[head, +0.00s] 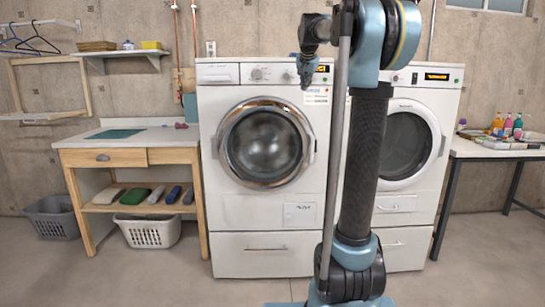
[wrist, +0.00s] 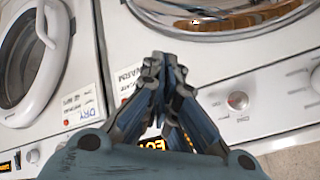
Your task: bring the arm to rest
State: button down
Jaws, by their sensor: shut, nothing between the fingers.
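My arm stands upright in the head view, in front of the two white machines, with its upper end bent over to the left. My gripper (head: 306,72) hangs from that end with its fingers down, in front of the left machine's control panel. In the wrist view my gripper (wrist: 166,68) shows its two fingers together at the tips, with nothing between them. Part of the gripper is small and dark in the head view.
The left machine (head: 222,200) and the right machine (head: 415,190) stand side by side, both doors shut. A wooden bench (head: 125,158) is left, with baskets (head: 150,232) below. A table (head: 480,150) with bottles is right. Grey floor is open in front.

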jog(key=s+f+n+g, duration=0.3)
jog(key=s+f+n, duration=0.1)
jog(key=s+f, duration=1.8)
jog(key=s+f+n+g, duration=0.3)
jog(key=s+f+n, duration=0.1)
jog(key=s+f, duration=1.9)
jog(key=s, duration=0.5)
jog(key=shift+s+d+f+y, duration=0.3)
jog(key=shift+s+d+y, duration=0.05)
jog(key=shift+s+y, duration=0.05)
jog(key=shift+w+f, duration=0.2)
jog(key=shift+w, duration=0.3)
